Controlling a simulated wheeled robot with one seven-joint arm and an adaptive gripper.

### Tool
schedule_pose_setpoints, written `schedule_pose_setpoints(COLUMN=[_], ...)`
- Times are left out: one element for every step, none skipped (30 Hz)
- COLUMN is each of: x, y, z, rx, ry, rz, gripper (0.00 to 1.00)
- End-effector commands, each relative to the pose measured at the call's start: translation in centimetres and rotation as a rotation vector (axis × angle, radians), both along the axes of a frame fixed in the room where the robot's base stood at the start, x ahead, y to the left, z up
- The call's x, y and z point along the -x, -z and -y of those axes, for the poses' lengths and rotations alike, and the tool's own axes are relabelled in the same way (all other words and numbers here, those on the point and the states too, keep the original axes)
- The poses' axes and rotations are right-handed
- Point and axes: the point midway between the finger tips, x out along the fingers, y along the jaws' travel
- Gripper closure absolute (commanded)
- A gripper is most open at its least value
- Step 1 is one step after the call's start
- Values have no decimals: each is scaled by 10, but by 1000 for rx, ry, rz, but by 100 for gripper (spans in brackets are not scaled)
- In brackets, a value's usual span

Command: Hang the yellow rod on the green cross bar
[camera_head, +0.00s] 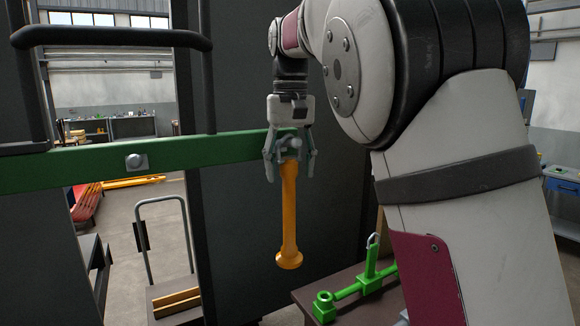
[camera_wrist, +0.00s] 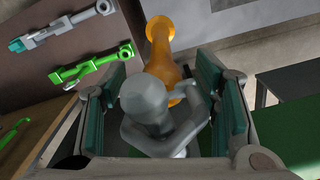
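The yellow rod (camera_head: 289,215) hangs upright, with a flared lower end and a grey hooked top (camera_head: 291,146). The green cross bar (camera_head: 200,150) runs from the left, and its right end lies by the rod's top. My gripper (camera_head: 290,172) points down around the rod's top, its fingers spread with gaps beside it. In the wrist view the grey top (camera_wrist: 150,105) sits between my gripper's teal pads (camera_wrist: 165,95), with the yellow rod (camera_wrist: 160,50) beyond. Slivers of green show below it. Whether the hook rests on the bar is partly hidden.
A brown table (camera_head: 300,292) below right carries a bright green rod (camera_head: 350,288); the wrist view also shows a grey rod (camera_wrist: 65,25) there. A dark panel (camera_head: 235,240) stands behind the bar. A black rail (camera_head: 110,38) is above left, and a trolley (camera_head: 172,302) stands below left.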

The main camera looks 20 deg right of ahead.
Motion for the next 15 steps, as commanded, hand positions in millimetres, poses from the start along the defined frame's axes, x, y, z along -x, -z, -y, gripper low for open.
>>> schedule_pose_setpoints(x=[0, 0, 0, 0, 0, 0, 0, 0, 0, 0, 0, 0, 0, -1, -1], y=[0, 0, 0, 0, 0, 0, 0, 1, 1, 0, -1, -3, -5, -8, -13], z=[0, 0, 0, 0, 0, 0, 0, 0, 0, 0, 0, 0, 0, 0, 1], rx=[0, 0, 0, 0, 0, 0, 0, 1, 1, 1, 1, 1, 1, 1, 1], ry=[0, 0, 0, 0, 0, 0, 0, 0, 0, 0, 0, 0, 1, 1, 1], rz=[0, 0, 0, 0, -1, -1, -1, -3, -3, -3, -2, -1, -1, -1, 1], gripper=[32, 32, 32, 32, 32, 32, 32, 32, 32, 32, 32, 32, 32, 32, 32])
